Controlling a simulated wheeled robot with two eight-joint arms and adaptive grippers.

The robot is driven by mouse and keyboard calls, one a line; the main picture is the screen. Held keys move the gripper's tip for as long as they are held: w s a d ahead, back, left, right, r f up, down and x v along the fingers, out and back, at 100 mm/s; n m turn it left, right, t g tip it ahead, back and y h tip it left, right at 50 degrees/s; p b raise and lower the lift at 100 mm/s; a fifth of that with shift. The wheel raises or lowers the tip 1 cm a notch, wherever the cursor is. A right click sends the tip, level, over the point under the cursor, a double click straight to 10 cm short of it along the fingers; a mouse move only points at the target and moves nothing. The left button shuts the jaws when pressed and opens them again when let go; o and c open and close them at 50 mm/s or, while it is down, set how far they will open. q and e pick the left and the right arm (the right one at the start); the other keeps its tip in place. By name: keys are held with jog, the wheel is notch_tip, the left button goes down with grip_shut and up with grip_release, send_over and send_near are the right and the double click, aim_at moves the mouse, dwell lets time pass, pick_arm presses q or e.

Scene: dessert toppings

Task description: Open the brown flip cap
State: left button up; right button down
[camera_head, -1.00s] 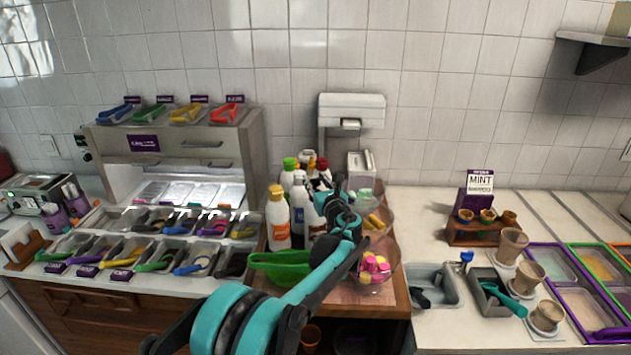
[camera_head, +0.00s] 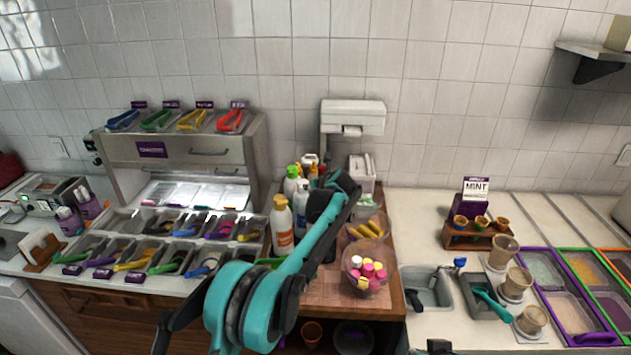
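Several bottles stand close together on the wooden counter section. The front one is a white bottle (camera_head: 281,230) with an orange label and an amber-brown cap (camera_head: 280,200). I cannot tell from here whether this is the brown flip cap, or whether it is open. The fingers point away and are hidden, as are parts of the bottles behind the arm. My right gripper does not show clearly.
A clear bowl (camera_head: 349,280) of pink, yellow and white pieces and a bowl of yellow pieces (camera_head: 368,230) sit right of the arm. A topping station (camera_head: 190,165) with tongs is on the left.

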pick_arm(q)
jog(key=shift+w+f+g, duration=0.1)
jog(key=shift+g, duration=0.2)
jog(key=o, duration=1.1)
jog(key=shift+o, duration=0.2)
jog(key=v, duration=1.2)
